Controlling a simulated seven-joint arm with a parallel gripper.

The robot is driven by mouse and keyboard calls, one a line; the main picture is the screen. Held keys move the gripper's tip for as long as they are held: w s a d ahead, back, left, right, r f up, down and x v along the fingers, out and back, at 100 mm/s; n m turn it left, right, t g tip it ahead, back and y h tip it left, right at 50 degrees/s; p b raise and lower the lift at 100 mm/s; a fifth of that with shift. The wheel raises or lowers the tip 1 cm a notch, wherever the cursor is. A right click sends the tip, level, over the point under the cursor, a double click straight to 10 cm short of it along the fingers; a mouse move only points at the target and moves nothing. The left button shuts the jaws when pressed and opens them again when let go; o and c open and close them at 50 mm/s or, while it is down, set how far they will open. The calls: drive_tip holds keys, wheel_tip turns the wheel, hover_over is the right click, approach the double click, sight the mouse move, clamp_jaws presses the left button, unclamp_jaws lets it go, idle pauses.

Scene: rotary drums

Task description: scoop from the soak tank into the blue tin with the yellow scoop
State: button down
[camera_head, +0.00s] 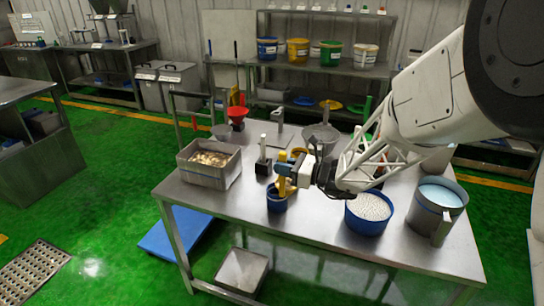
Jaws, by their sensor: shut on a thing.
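My gripper (294,174) is shut on the yellow scoop (283,186), over the near-left part of the steel table. The scoop hangs directly above a small blue tin (277,204), its lower end at or just over the rim; I cannot tell if it touches or holds anything. The tin stands upright near the table's front edge, its inside mostly hidden by the scoop. A grey rectangular tank (210,177) with brownish pieces inside stands on the table's left end and looks like the soak tank. It is left of my gripper and apart from it.
A blue tub of white pellets (369,226) and a grey vessel with pale blue contents (429,219) stand to the right. Bare table lies between tank and tin.

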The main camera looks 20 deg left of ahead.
drive_tip(key=shift+s+d+f, duration=0.1)
drive_tip(key=shift+s+d, duration=0.25)
drive_tip(key=shift+d, duration=0.2)
drive_tip(key=shift+w+a+r+m+h, duration=0.35)
drive_tip(key=shift+w+a+h, duration=0.05)
drive_tip(key=shift+a+h, duration=0.2)
drive_tip(key=shift+w+a+r+m+h, duration=0.35)
drive_tip(key=shift+a+h, duration=0.15)
drive_tip(key=shift+h, duration=0.1)
idle(2.1)
drive_tip(key=shift+w+a+r+m+g+h, duration=0.1)
drive_tip(key=shift+w+a+m+g+h, duration=0.1)
drive_tip(key=shift+w+a+m+h, duration=0.3)
drive_tip(key=shift+w+a+m+g+h, duration=0.2)
drive_tip(key=shift+w+a+h, duration=0.15)
drive_tip(key=shift+a+h, duration=0.3)
idle(1.8)
drive_tip(key=shift+w+a+h, duration=0.35)
drive_tip(key=shift+a, duration=0.15)
idle(0.7)
